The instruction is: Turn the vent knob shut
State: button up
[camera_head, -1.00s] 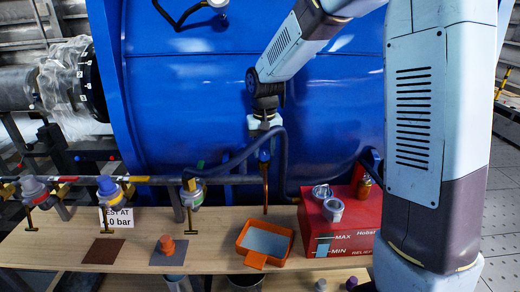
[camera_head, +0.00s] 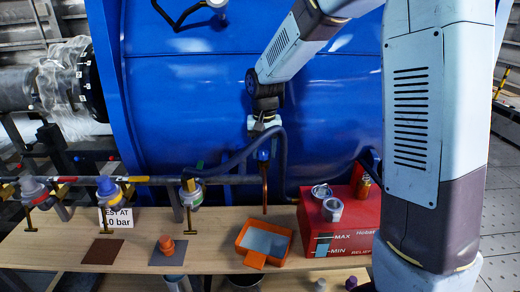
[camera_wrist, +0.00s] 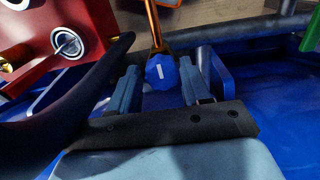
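The vent knob is blue with a white stripe on its face. In the wrist view the vent knob (camera_wrist: 161,72) sits between and slightly beyond the two fingers of my gripper (camera_wrist: 160,84). The fingers are apart, with a gap on each side of the knob. In the head view the blue knob (camera_head: 263,155) is at the top of a copper pipe (camera_head: 265,188), in front of the blue tank. My gripper (camera_head: 262,143) is just above it there, pointing down; its fingertips are too small to make out well.
A dark hose (camera_head: 238,160) curves close beside my gripper. A red box (camera_head: 348,222) stands right, and an orange tray (camera_head: 241,238) lies below on the wooden bench (camera_head: 208,222). Several valves (camera_head: 108,188) line a pipe at left. The blue tank (camera_head: 190,100) is close behind.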

aim_at(264, 152)
jog(key=shift+o, duration=1.4)
jog(key=shift+w, duration=0.1)
jog(key=shift+r, duration=0.1)
notch_tip(264, 152, up, 14)
jog(key=s+d+r+t, duration=0.3)
jog(key=s+d+r, duration=0.1)
jog(key=s+d, duration=0.65)
jog(key=s+d+f+t, duration=0.1)
jog(key=s+d, duration=0.2)
jog(key=s, duration=0.4)
jog(key=s+d+f+t, duration=0.1)
jog(key=s+d, duration=0.3)
jog(key=s, duration=0.4)
jog(key=shift+n+t, duration=0.3)
jog(key=shift+t, duration=0.1)
